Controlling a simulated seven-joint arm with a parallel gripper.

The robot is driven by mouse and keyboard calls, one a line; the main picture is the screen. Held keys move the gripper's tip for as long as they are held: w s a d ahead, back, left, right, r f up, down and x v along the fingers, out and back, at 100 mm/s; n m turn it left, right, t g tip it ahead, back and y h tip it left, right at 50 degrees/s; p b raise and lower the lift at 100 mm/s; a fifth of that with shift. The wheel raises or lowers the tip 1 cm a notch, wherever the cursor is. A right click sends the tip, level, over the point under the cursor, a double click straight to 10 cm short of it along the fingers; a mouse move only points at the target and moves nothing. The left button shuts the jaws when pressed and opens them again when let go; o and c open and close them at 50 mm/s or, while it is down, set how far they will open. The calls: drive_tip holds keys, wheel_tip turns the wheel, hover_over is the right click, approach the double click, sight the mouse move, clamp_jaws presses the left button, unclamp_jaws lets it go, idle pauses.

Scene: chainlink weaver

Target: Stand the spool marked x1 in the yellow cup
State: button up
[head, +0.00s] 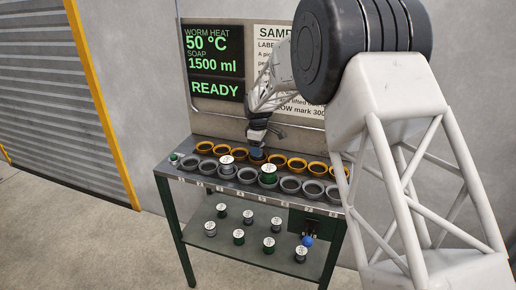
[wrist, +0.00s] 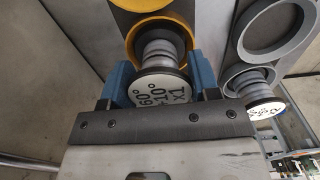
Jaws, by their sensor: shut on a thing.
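The spool marked x1 (wrist: 163,92) is silver-grey with a white, black-lettered end label facing the wrist camera. My gripper (wrist: 164,77) is shut on it, a blue finger on each side. The spool's far end overlaps the opening of a yellow cup (wrist: 156,22); I cannot tell whether it rests inside or hangs just above. In the head view, my gripper (head: 257,151) is low over the back row of yellow cups (head: 278,160), near the row's middle. The held spool is mostly hidden there.
A neighbouring spool (wrist: 250,80) is close right in the wrist view. Several spools stand on the lower shelf (head: 262,257), beside a blue-knobbed lever (head: 307,241).

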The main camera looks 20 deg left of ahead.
drive_tip(key=shift+f, duration=0.4)
idle(0.3)
drive_tip(key=o, duration=1.1)
drive_tip(key=shift+r, duration=0.1)
drive_tip(key=shift+r, duration=3.9)
